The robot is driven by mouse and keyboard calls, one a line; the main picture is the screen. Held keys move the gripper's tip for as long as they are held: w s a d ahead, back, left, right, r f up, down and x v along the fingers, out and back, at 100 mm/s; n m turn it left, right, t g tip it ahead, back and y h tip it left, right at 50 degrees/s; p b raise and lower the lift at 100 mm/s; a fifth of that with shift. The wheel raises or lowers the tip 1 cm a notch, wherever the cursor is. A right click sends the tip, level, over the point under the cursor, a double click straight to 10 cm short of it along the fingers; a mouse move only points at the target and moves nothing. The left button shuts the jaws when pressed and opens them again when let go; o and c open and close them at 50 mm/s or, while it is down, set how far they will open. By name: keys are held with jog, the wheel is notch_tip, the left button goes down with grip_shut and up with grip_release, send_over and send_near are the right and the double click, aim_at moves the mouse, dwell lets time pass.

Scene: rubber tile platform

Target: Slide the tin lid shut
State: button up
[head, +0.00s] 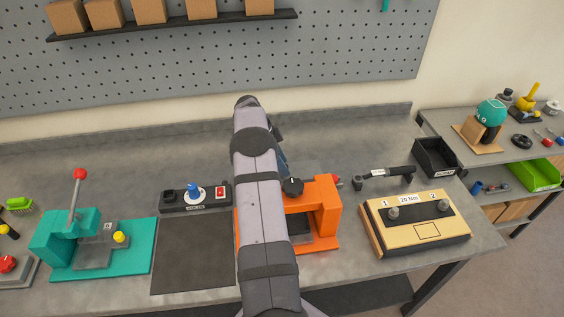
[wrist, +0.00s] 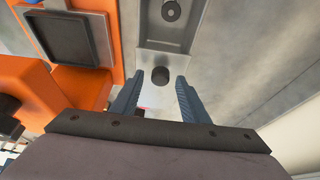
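In the wrist view a long grey metal tin (wrist: 190,30) lies beside an orange device. It has a recessed section with a dark round piece (wrist: 171,10) inside. A black knob (wrist: 160,75) stands on the flat grey part nearer my gripper, which looks like the lid. My gripper (wrist: 160,79) is open, with its two blue fingers apart on either side of the knob's near side. I cannot tell whether the fingers reach down around the knob; no contact shows. In the head view my arm hides most of the tin and gripper; a bit of blue finger shows behind the arm.
The orange device (head: 327,209) stands close by the tin. A torque wrench (head: 385,178), a black bin (head: 436,157) and a yellow box (head: 414,222) are to the right. A switch box (head: 196,197), dark mat (head: 192,265) and teal press (head: 75,240) are left.

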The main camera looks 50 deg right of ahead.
grip_shut()
jog(key=shift+w+a+b, duration=0.3)
jog(key=shift+w, duration=0.05)
jog(key=w+a+b, duration=0.2)
jog(key=w+a, duration=0.7)
jog(key=shift+w+a+b, duration=0.15)
jog(key=shift+b, duration=0.15)
jog(key=shift+r, duration=0.1)
jog(key=shift+o, duration=0.2)
grip_release()
jog(key=shift+a, duration=0.1)
